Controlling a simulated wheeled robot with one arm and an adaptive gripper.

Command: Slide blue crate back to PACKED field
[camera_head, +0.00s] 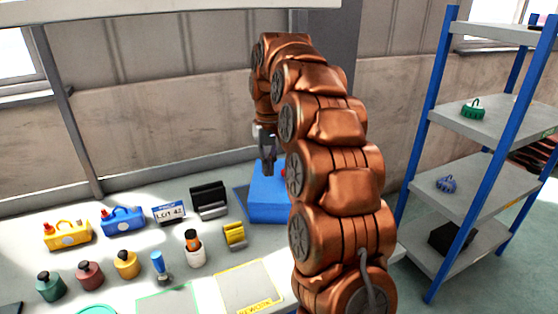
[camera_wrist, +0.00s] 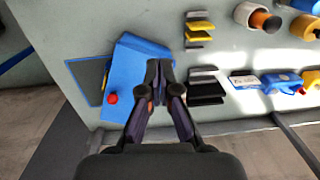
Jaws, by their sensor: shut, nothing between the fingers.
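The blue crate (camera_head: 268,207) stands at the back right of the table, partly hidden behind my arm. In the wrist view the crate (camera_wrist: 125,75) sits turned askew over a dark blue-edged field (camera_wrist: 84,74), part of which shows bare beside it. No label on that field can be read, so I cannot tell if it is PACKED. A red part (camera_wrist: 112,98) shows at the crate. My gripper (camera_head: 268,172) is shut and empty, pointing down at the crate; in the wrist view its fingertips (camera_wrist: 160,66) overlap the crate's edge. I cannot tell whether they touch it.
A black holder (camera_head: 208,199), a yellow holder (camera_head: 234,236) and a lot sign (camera_head: 169,212) stand left of the crate. Several bottles and cans fill the table's left. A yellow-edged field (camera_head: 248,285) lies in front, bare. A blue-post shelf (camera_head: 480,120) stands at right.

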